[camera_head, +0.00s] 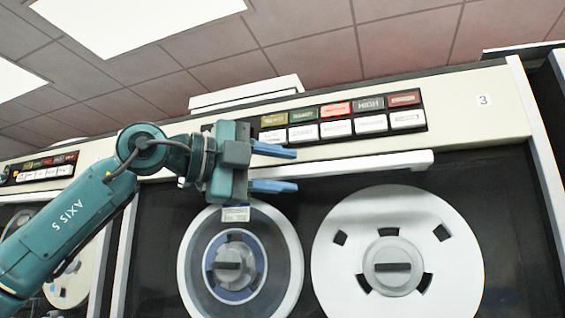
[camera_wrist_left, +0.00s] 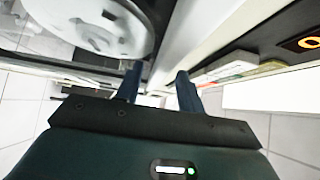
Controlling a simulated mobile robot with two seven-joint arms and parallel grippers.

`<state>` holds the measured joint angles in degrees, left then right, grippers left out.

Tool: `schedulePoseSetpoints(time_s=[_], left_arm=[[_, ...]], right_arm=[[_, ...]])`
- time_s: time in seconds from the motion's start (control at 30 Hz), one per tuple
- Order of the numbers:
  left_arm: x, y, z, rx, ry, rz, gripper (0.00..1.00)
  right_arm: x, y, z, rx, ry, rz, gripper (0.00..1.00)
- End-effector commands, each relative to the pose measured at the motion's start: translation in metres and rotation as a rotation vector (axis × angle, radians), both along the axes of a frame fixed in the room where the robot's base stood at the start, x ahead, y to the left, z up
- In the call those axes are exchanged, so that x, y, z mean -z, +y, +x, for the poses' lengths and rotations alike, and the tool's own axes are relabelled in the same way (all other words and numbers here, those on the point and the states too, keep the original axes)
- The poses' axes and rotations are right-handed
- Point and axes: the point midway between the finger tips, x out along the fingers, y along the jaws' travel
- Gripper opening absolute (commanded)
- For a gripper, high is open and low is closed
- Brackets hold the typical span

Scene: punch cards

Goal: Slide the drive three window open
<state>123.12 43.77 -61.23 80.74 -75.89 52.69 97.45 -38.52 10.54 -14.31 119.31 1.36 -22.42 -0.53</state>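Drive three, marked by a small "3" label (camera_head: 483,100), fills the middle and right of the head view. Its dark window (camera_head: 520,235) lies over two tape reels, with a long white handle bar (camera_head: 365,164) along its top. My left gripper (camera_head: 280,169) is open at the bar's left part, one blue finger above it and one below. In the left wrist view, the white bar (camera_wrist_left: 186,35) runs between the two parted fingers of that gripper (camera_wrist_left: 158,74). I cannot tell whether either finger touches the bar. My right gripper is not in view.
A button panel (camera_head: 345,117) with coloured lamps sits just above the bar. A left reel (camera_head: 282,262) and a larger white right reel (camera_head: 448,268) show behind the window. Another drive (camera_head: 45,172) stands at the left, partly behind my arm.

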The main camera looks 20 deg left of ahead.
Motion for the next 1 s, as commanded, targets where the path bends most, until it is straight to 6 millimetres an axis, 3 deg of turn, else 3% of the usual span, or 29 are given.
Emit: schedulePoseSetpoints(time_s=[0.37,0.83,1.0], left_arm=[[0.0005,-0.0046,0.0049,-0.001,0.0,-0.001,0.38],[0.0004,-0.0044,0.0047,-0.001,0.0,0.0,0.01],[0.0005,-0.0044,0.0047,-0.001,0.0,0.0,0.0]], right_arm=[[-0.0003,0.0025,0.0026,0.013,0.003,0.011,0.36],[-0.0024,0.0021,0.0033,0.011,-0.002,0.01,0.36],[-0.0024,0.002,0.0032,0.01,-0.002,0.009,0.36]])
